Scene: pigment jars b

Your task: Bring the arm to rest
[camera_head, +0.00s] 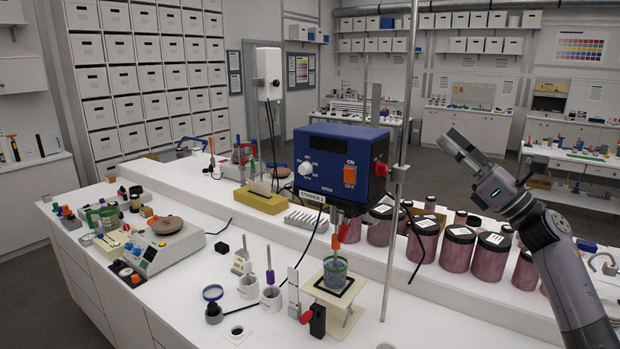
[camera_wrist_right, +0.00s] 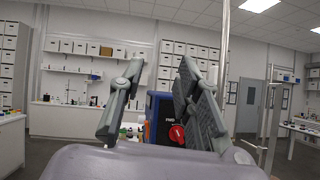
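My right gripper (camera_head: 453,143) is raised at the right of the head view, above the row of pigment jars and to the right of the blue stirrer box (camera_head: 340,162). In the right wrist view, the gripper's fingers (camera_wrist_right: 160,72) stand apart with nothing between them. Part of the blue box (camera_wrist_right: 160,115) and its red knob show behind the fingers, at a distance. The pigment jars (camera_head: 457,248) stand in a row with dark lids and white labels. My left gripper is not in view.
A thin metal stand rod (camera_head: 397,215) rises left of my right arm. Below the box, a glass beaker (camera_head: 335,272) stands on a small platform. A balance-like device (camera_head: 158,247) stands on the left bench. The air around my right gripper looks clear.

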